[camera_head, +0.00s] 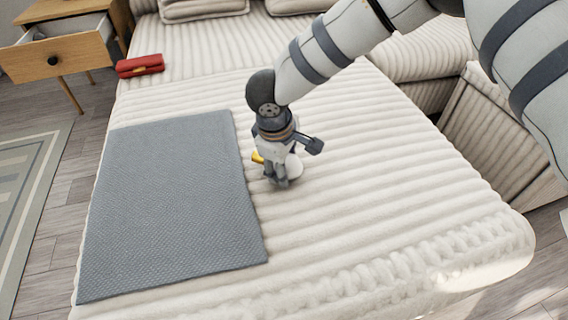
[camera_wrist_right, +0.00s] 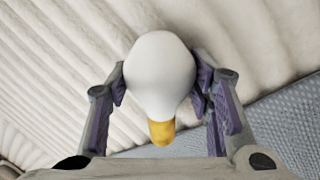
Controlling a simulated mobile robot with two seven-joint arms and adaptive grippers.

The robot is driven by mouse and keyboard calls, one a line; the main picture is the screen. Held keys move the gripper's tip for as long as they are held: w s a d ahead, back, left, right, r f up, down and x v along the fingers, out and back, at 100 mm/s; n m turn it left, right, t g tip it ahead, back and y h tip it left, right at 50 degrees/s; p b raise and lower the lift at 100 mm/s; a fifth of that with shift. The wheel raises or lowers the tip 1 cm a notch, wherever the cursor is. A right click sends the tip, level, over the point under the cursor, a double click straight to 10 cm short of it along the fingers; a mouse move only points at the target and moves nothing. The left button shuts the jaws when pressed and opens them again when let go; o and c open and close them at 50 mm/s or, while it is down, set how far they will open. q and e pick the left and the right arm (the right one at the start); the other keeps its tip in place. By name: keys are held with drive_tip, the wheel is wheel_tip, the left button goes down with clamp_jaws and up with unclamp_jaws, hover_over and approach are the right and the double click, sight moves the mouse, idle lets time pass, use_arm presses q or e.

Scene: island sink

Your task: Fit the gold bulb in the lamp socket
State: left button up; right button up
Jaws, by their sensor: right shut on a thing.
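The gold bulb (camera_wrist_right: 158,75) has a white globe and a gold base (camera_wrist_right: 161,133). In the right wrist view it sits between the finger pads of my right gripper (camera_wrist_right: 160,85), which is shut on it. In the head view my right gripper (camera_head: 280,180) is low over the cream ribbed couch, just right of the grey mat. Part of the bulb's gold base (camera_head: 257,157) shows at the gripper's left side, and its white globe (camera_head: 293,167) shows partly behind the fingers. The lamp socket is not in view. My left gripper is not in view.
The grey mat (camera_head: 170,205) lies flat and bare on the couch (camera_head: 370,190). A red case (camera_head: 140,65) lies at the back left. A wooden cabinet with an open drawer (camera_head: 62,50) stands beyond it. The couch's right and front areas are clear.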

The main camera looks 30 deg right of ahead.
drive_tip(key=shift+s+f, duration=0.2)
drive_tip(key=shift+f, duration=0.35)
drive_tip(key=shift+c, duration=0.3)
drive_tip(key=o, duration=1)
drive_tip(key=shift+f, duration=0.1)
drive_tip(key=shift+o, duration=0.8)
drive_tip(key=shift+w+f, duration=0.1)
drive_tip(key=shift+w, duration=0.1)
